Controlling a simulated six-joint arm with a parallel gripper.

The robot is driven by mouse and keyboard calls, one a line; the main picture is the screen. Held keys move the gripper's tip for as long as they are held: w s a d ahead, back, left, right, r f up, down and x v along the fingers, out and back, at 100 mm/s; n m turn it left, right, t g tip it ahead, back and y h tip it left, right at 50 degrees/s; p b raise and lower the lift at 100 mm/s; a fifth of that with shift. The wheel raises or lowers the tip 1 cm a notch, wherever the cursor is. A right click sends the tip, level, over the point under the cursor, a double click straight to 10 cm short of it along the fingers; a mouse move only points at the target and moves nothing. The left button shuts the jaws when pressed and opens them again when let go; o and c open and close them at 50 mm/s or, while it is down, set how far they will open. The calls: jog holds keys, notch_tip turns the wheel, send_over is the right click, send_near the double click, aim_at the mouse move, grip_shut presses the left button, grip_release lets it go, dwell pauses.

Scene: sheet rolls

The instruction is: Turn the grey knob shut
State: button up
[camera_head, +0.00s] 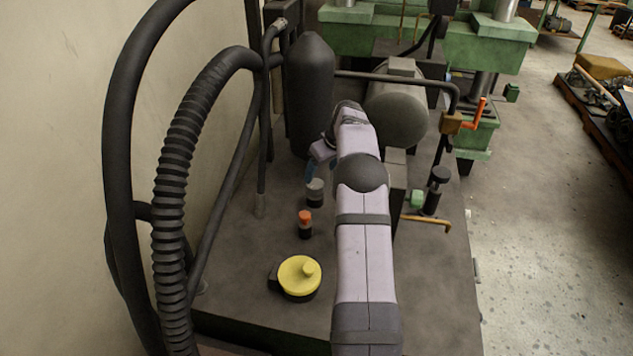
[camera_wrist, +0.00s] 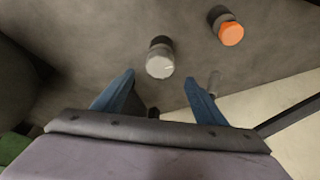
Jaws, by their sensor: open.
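The grey knob (camera_head: 315,187) is a small grey cap on a black base, standing on the dark top surface. In the wrist view the grey knob (camera_wrist: 160,62) shows its light round top, just beyond the fingertips and between their lines. My gripper (camera_wrist: 157,78) is open, its two blue fingers apart, with nothing between the tips. In the head view my gripper (camera_head: 312,166) is partly hidden by my arm, close behind and above the knob. The fingers appear apart from the knob.
An orange knob (camera_head: 305,218) stands close in front of the grey one, and shows in the wrist view (camera_wrist: 231,34). A yellow cap (camera_head: 299,274) is nearer. A black cylinder (camera_head: 310,90) rises behind. Black hoses (camera_head: 170,190) run along the left.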

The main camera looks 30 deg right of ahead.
aim_at(315, 184)
jog(key=shift+p+x, duration=1.25)
jog(key=shift+x, duration=2.4)
jog(key=c, duration=1)
